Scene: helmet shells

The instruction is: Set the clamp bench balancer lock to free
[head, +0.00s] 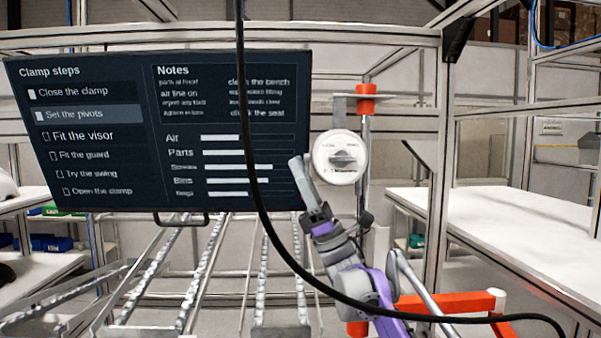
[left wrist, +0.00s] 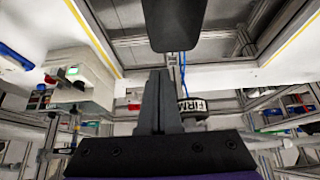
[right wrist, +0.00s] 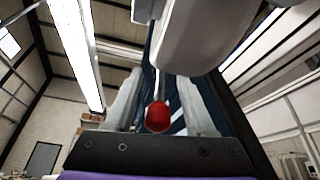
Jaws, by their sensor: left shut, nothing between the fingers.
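A round white dial (head: 325,170) with a grey knob is on the orange-capped post right of the screen. Its lettering is too small to read, and I cannot tell which mark the knob points to. My right gripper (head: 308,185) is just left of and below the dial, its finger close to the rim; contact is unclear. In the right wrist view its fingers (right wrist: 158,110) are apart. A red ball on a thin stem (right wrist: 158,117) shows in the gap, not visibly gripped. My left gripper (left wrist: 159,102) is shut and empty, outside the head view.
A screen (head: 150,190) with clamp steps fills the left, "Set the pivots" highlighted. A black cable (head: 246,150) hangs across the front. Rails with chains lie below. A white table (head: 490,220) at right is clear. A grey-white body overhangs the right fingers.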

